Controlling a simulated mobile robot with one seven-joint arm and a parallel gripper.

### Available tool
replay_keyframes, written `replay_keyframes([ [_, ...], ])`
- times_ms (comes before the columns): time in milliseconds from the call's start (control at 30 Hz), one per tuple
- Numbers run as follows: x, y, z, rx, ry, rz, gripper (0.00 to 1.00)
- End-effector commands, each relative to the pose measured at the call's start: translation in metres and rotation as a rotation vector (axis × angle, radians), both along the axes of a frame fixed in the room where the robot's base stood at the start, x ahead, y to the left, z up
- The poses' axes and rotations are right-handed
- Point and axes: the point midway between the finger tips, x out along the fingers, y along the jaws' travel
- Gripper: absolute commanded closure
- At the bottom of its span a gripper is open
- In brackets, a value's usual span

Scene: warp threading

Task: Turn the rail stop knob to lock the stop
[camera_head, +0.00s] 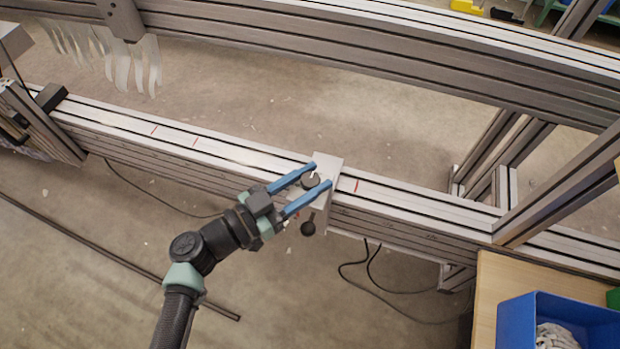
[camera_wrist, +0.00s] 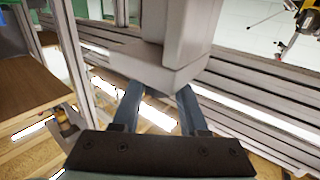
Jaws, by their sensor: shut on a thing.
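The rail stop (camera_head: 329,163) is a light grey block seated on the long aluminium rail (camera_head: 240,154). A dark round knob (camera_head: 311,181) with a small pale mark sits on its top. A second black ball-shaped knob (camera_head: 308,229) hangs at its front, below the rail's top. My gripper (camera_head: 321,175) reaches in from the lower left, its two blue fingers on either side of the top knob, shut on it. In the wrist view, my gripper's fingers (camera_wrist: 158,100) point at a pale grey block (camera_wrist: 170,60); the knob is not clearly visible there.
Red marks cross the rail, one (camera_head: 357,187) just right of the stop and two farther left. A parallel upper beam (camera_head: 380,62) runs behind. A blue bin (camera_head: 560,310) stands on a wooden table (camera_head: 490,290) at lower right. Cables lie on the floor.

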Motion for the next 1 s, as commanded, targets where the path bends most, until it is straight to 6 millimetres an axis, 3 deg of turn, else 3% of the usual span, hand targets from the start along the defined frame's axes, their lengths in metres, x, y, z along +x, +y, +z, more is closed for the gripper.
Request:
replay_keyframes([
  [167,0.000,0.002,-0.003,0.006,0.003,0.005,1.00],
  [200,0.000,0.002,-0.003,0.007,0.004,0.005,0.52],
  [333,0.000,0.002,-0.002,0.005,0.003,0.004,0.28],
  [733,-0.004,0.007,0.000,0.005,0.002,0.003,0.27],
  [1000,-0.035,0.049,0.002,0.007,0.004,0.007,0.27],
])
